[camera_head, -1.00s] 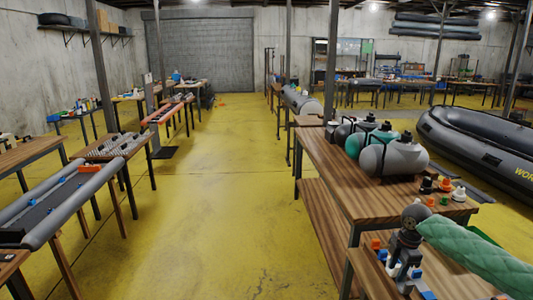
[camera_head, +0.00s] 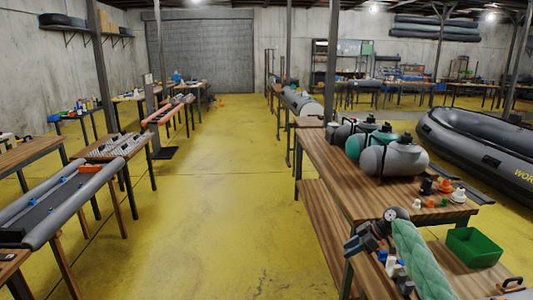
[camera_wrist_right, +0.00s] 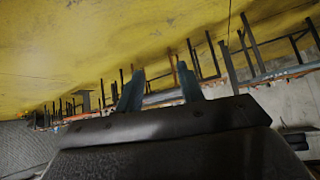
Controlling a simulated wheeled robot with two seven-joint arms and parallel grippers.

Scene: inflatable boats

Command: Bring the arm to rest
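My right arm, in a quilted green sleeve (camera_head: 424,262), comes up from the bottom right of the head view. Its dark gripper (camera_head: 353,244) points left, above the near wooden bench. In the right wrist view the two bluish fingers (camera_wrist_right: 159,88) stand apart with nothing between them, so the gripper is open and empty. Yellow floor and distant table legs show beyond them, upside down. My left arm and gripper are not in view.
Grey and teal tanks (camera_head: 397,157) stand on the wooden bench (camera_head: 325,165), with small orange and white parts near its end. A green bin (camera_head: 474,247) is at the lower right. A grey inflatable boat (camera_head: 480,145) lies beyond. The yellow aisle (camera_head: 205,210) is clear.

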